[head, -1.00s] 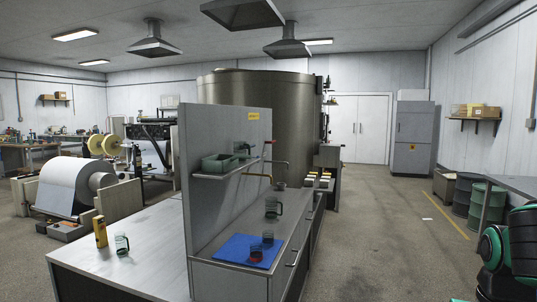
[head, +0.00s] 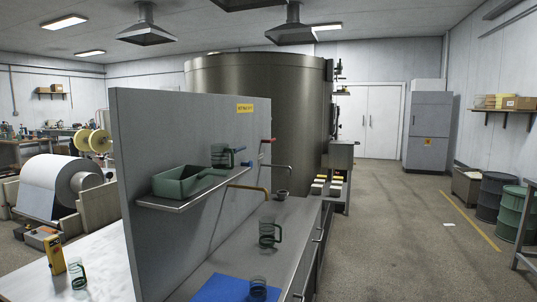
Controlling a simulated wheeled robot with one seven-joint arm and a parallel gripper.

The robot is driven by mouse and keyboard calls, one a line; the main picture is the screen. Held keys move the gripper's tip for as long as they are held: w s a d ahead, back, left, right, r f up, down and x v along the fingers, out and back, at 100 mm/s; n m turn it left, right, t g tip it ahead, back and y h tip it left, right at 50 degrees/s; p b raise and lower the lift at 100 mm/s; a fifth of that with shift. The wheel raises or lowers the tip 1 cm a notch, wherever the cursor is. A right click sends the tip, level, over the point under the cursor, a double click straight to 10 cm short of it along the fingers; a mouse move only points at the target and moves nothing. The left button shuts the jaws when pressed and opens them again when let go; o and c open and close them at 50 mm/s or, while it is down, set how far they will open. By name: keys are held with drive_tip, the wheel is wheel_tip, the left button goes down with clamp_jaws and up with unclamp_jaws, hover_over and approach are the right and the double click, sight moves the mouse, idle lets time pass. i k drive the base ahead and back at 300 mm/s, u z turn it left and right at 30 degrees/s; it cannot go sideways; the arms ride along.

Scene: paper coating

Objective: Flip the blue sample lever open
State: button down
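A small blue lever (head: 246,163) sticks out from the grey upright panel (head: 175,125), just right of the shelf. A bent yellow spout (head: 250,188) comes out of the panel below it. A red lever (head: 267,141) and a grey spout (head: 277,167) sit farther along the same panel. The blue lever is too small to tell whether it is open or closed. My gripper is not in view.
A shelf (head: 150,203) on the panel holds a green tray (head: 180,184) and a glass mug (head: 221,156). The counter below has a handled mug (head: 267,235), a small bowl (head: 282,194) and a blue mat (head: 215,290) with a glass (head: 258,289). The floor right of the counter is clear.

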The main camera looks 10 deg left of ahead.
sight(236, 150)
drive_tip(key=u, duration=0.35)
drive_tip(key=i, duration=1.1)
drive_tip(key=u, duration=0.55)
